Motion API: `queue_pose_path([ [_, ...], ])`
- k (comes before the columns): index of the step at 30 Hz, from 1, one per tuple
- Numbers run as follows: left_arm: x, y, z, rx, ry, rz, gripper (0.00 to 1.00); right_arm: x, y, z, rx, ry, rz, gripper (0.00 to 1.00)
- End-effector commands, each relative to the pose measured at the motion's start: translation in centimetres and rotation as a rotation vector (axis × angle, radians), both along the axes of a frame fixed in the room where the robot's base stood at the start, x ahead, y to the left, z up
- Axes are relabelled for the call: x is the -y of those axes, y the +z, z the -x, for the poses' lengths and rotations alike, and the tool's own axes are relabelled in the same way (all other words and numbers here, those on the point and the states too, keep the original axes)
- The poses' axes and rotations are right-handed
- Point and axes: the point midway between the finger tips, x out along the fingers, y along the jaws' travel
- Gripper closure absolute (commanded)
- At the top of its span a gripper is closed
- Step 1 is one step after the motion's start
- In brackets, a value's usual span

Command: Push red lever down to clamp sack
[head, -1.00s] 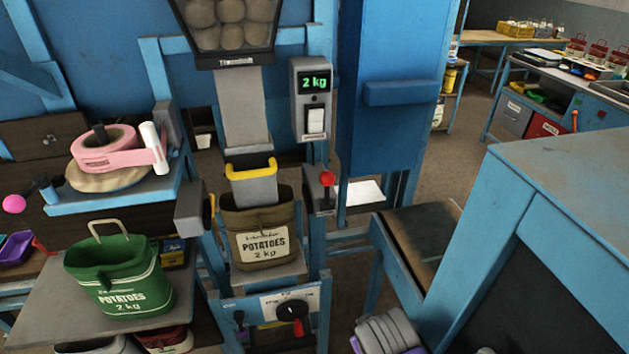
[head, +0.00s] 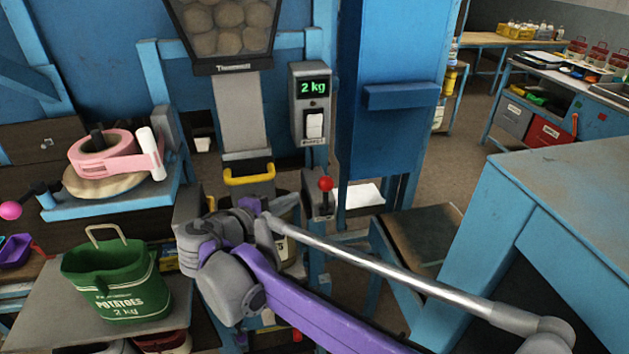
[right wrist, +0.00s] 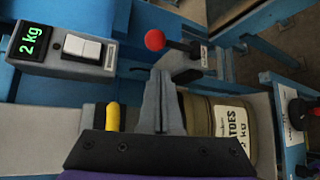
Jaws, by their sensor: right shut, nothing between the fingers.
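The red lever (head: 326,183) has a round red knob on a dark rod, on a grey bracket right of the sack. In the right wrist view, its red knob (right wrist: 155,40) is just beyond my closed fingertips, with a gap between. My right gripper (head: 288,202) is shut and empty, reaching in front of the sack and pointing toward the lever. The olive potato sack (right wrist: 199,112) hangs under the chute, mostly hidden by my arm in the head view; its pale label shows in the right wrist view. My left gripper is not in view.
A yellow-edged clamp (head: 248,177) sits at the chute mouth. The scale display (head: 312,88) reads 2 kg above the lever. A green potato sack (head: 115,280) stands on a shelf at left. A blue cabinet (head: 390,100) stands right of the lever, close by.

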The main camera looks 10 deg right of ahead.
Motion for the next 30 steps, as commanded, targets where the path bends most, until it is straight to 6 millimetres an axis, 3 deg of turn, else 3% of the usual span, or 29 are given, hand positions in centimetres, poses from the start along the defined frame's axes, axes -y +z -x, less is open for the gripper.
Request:
queue_pose_path([
  [3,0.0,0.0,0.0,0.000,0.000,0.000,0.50,-0.8,0.6,-0.4,0.013,0.009,0.026,1.00],
  [14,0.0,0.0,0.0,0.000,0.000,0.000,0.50,-0.7,0.6,-0.5,0.014,0.008,0.029,1.00],
  [30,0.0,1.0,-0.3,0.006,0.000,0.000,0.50,5.2,-1.4,-5.9,0.013,0.005,0.028,1.00],
])
